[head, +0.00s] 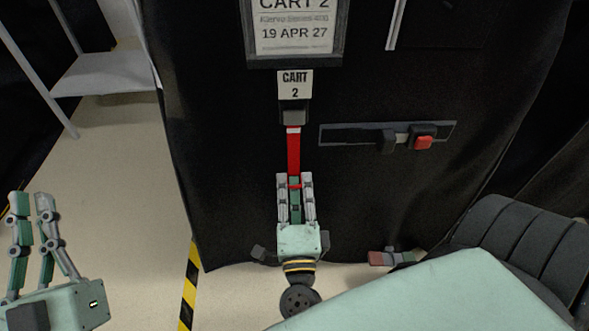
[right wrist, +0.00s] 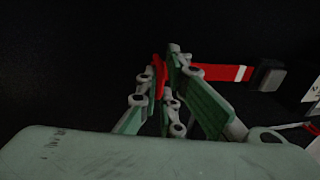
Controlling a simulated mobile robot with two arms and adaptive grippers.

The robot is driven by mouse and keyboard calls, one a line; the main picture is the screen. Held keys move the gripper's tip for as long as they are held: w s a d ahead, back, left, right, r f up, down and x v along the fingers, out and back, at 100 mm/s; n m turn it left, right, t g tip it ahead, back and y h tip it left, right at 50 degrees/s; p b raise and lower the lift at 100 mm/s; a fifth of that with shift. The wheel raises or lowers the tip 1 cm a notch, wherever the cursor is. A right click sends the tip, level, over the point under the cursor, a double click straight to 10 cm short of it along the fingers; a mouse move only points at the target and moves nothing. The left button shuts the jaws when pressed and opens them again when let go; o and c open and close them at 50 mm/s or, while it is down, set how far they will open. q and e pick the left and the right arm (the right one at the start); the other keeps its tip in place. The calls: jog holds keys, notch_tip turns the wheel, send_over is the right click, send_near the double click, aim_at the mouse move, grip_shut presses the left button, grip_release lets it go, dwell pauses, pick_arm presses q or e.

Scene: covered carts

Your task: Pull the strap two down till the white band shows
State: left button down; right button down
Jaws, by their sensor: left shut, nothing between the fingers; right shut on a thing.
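A red strap (head: 293,155) hangs from a dark buckle (head: 293,112) under the CART 2 tag (head: 295,85) on the black cover. A white band (head: 293,130) shows across the strap just below the buckle. My right gripper (head: 294,182) is shut on the strap's lower part, below the band. In the right wrist view the strap (right wrist: 218,72) runs from the fingers (right wrist: 165,65) to the buckle (right wrist: 268,75), with the pale band (right wrist: 241,73) close to the buckle. The strap's end is partly hidden by the fingers. My left gripper (head: 30,200) is shut and empty, away at the left.
A framed sign (head: 295,30) dated 19 APR 27 is above the tag. A dark plate with a red-ended latch (head: 422,142) is right of the strap. A grey shelf (head: 105,72) and yellow-black floor tape (head: 190,285) are at the left.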

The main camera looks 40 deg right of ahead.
jog(key=shift+f, duration=0.25)
jog(key=c, duration=2)
grip_release()
jog(key=shift+o, duration=0.5)
jog(key=shift+r, duration=0.1)
jog(key=v, duration=1.2)
